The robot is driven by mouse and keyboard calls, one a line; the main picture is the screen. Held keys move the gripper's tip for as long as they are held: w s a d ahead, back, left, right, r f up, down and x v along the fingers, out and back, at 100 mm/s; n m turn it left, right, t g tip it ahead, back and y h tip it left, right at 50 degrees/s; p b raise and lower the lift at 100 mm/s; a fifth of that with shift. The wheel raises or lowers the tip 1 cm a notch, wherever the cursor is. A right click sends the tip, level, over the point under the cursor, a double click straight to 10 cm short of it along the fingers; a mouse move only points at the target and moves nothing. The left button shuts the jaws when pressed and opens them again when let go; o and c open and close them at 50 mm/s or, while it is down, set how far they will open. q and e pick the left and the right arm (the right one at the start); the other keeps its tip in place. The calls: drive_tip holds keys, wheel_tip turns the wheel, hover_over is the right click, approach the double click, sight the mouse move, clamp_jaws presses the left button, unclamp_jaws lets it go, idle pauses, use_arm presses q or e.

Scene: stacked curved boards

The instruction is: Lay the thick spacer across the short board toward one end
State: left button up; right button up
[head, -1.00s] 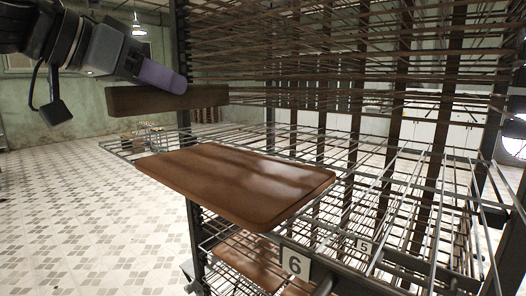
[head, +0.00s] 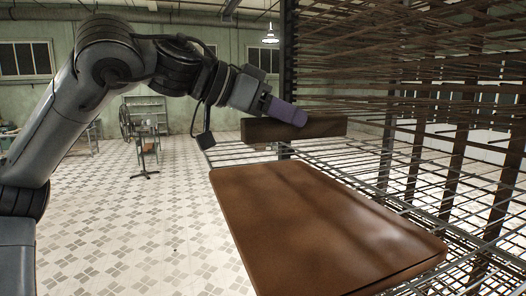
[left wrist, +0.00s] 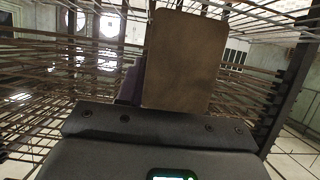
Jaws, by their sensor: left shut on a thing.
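The thick spacer (head: 320,128) is a dark brown rectangular block. My left gripper (head: 288,113), with purple fingers, is shut on it and holds it level above the far end of the short board. In the left wrist view the spacer (left wrist: 184,62) shows as a brown face beyond the gripper's dark body, with a purple finger beside it. The short board (head: 320,225) is a reddish-brown panel with rounded corners lying on the wire rack. A gap seems to show between spacer and board. My right gripper is not in view.
The wire rack (head: 235,155) carries the board, and its many close shelves (head: 420,60) rise at the right behind the spacer. A stool (head: 145,160) and a metal shelf unit stand far back on the tiled floor (head: 150,230). The floor left of the rack is open.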

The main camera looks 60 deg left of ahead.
use_arm(q)
drive_tip(key=s+a+f, duration=0.2)
drive_tip(key=a, duration=0.1)
drive_tip(key=s+a+f, duration=0.1)
drive_tip(key=shift+a+f, duration=0.3)
drive_tip(key=shift+a, duration=0.1)
drive_tip(key=shift+f+p, duration=0.3)
drive_tip(key=shift+f, duration=1.65)
drive_tip(key=shift+f, duration=0.1)
drive_tip(key=o, duration=1.1)
